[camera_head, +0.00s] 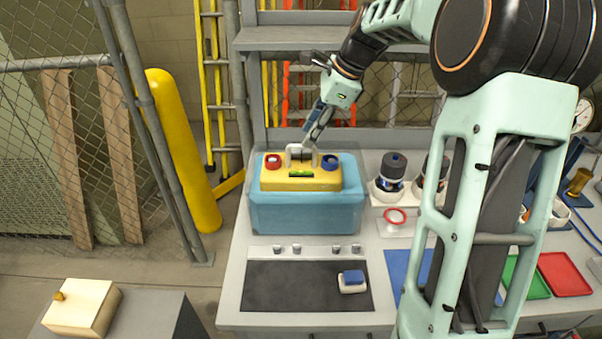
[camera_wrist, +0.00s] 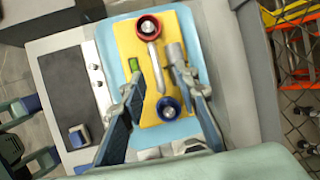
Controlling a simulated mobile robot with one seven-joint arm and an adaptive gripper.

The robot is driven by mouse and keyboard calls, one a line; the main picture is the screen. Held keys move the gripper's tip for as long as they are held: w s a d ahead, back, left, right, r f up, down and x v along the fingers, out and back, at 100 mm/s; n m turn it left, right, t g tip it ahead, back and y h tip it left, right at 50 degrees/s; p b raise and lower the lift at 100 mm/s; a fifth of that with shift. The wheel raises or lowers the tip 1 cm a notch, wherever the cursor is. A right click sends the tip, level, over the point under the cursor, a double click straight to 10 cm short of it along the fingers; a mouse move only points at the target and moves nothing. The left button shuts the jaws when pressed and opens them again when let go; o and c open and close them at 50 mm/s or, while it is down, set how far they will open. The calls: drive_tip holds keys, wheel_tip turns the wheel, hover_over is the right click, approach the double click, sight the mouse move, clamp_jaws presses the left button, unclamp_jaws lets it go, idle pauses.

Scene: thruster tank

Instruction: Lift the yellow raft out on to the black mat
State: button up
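The yellow raft (camera_head: 273,183) sits in the top of the blue tank (camera_head: 305,213), with a red-ringed thruster (camera_head: 272,162) at its left and a blue-ringed one (camera_head: 329,162) at its right. A pale handle (camera_head: 291,152) stands on the raft, with a green level vial (camera_head: 301,174) in front. My gripper (camera_head: 311,139) reaches down from above at the handle. In the wrist view its open fingers (camera_wrist: 154,76) lie on either side of the handle (camera_wrist: 155,67), with gaps visible. The black mat (camera_head: 285,290) lies in front of the tank.
A blue-and-white block (camera_head: 352,281) occupies the mat's right part; the mat's left and middle are clear. Several small metal knobs (camera_head: 297,248) line a strip between tank and mat.

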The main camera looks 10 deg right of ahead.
hover_over(301, 162)
drive_tip(key=s, duration=0.2)
drive_tip(key=f, duration=0.5)
drive_tip(key=shift+s+d, duration=0.1)
drive_tip(key=shift+d, duration=0.1)
clamp_jaws()
drive_tip(key=shift+r, duration=0.1)
